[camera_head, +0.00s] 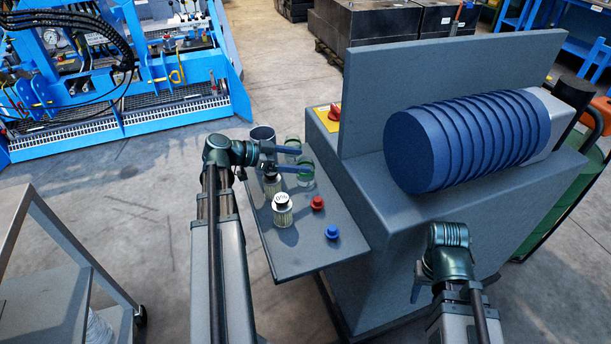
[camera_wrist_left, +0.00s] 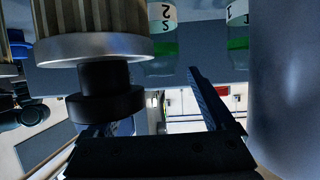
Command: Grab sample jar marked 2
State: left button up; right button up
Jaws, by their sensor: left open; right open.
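The jar marked 2 (camera_head: 306,179) is clear with a green lower band and stands on the grey side shelf. In the left wrist view its label reads upside down on the jar (camera_wrist_left: 162,40). A similar jar marked 1 (camera_head: 293,142) stands just behind it, also in the left wrist view (camera_wrist_left: 238,32). My left gripper (camera_head: 290,160) is open and points right at the jars. In the left wrist view, jar 2 appears ahead between the fingers (camera_wrist_left: 150,102); I cannot tell if they reach around it. My right gripper (camera_head: 417,284) is low at the right, mostly hidden, away from the jars.
Red (camera_head: 317,202) and blue (camera_head: 332,232) knobs sit nearby. The blue ribbed cylinder machine (camera_head: 440,145) is at right.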

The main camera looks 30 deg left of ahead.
aim_at(306, 161)
pick_arm(q)
jog(key=x, duration=0.3)
jog(key=shift+f+b, duration=0.1)
jog(key=shift+b, duration=0.25)
jog(key=c, duration=1.4)
